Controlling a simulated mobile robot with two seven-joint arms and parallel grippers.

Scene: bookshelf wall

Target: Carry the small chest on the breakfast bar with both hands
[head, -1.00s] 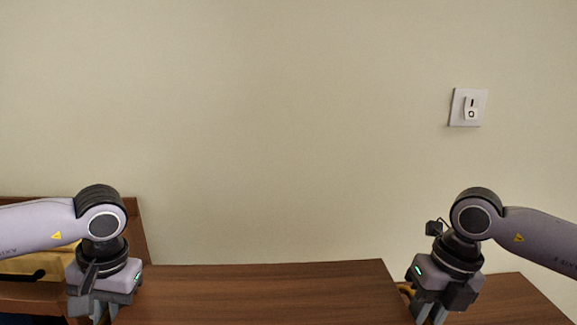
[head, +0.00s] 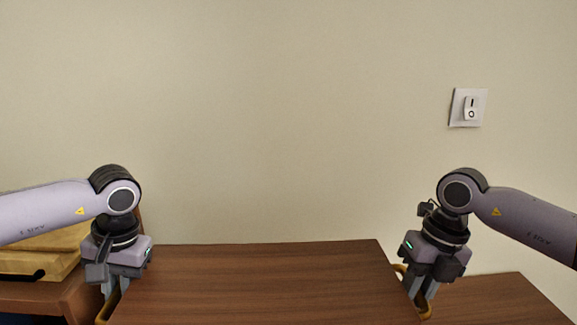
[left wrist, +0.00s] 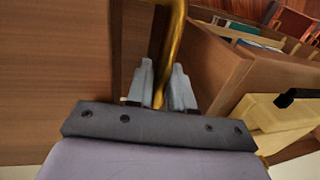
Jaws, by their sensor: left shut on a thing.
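The small chest (head: 260,285) shows as a wide dark-brown wooden top at the bottom middle of the head view; its lower part is out of frame. A brass handle (head: 103,311) is at its left end, and another (head: 399,269) at its right end. My left gripper (head: 113,290) is shut on the left handle, which also shows in the left wrist view (left wrist: 174,38) passing between the fingers (left wrist: 160,85). My right gripper (head: 420,294) points down at the right handle; whether its fingers are closed on it is unclear.
A brown wooden surface (head: 490,300) lies to the right of the chest. At left, a yellowish box (head: 35,263) with a black handle sits on brown furniture (head: 30,296). Books (left wrist: 245,33) show in the left wrist view. A light switch (head: 468,108) is on the bare wall.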

